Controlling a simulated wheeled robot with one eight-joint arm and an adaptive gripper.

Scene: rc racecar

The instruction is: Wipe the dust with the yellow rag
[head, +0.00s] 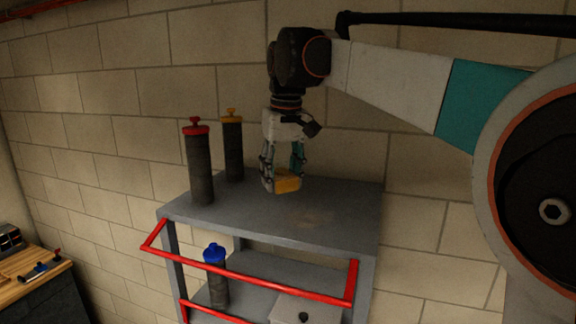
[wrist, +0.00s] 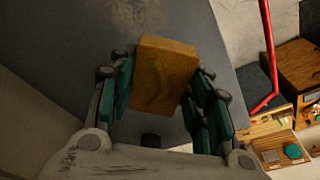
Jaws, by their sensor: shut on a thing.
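The yellow rag (head: 287,185) shows as a small folded block between my fingers. My gripper (head: 282,182) is shut on it, over the top of the grey cart (head: 345,225). In the wrist view the rag (wrist: 163,75) sits between the two fingers of my gripper (wrist: 160,90). I cannot tell whether the rag touches the cart top. The dust (head: 312,218) is a faint brownish patch on the cart top, in front of and to the right of the rag. It shows in the wrist view as a pale smudge (wrist: 130,12) at the top.
A red-capped canister (head: 199,165) and a yellow-capped canister (head: 232,148) stand at the left of the cart top. A blue-capped canister (head: 217,278) is on the shelf below. A red rail (head: 250,275) runs along the cart's front. A brick wall (head: 130,95) stands behind.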

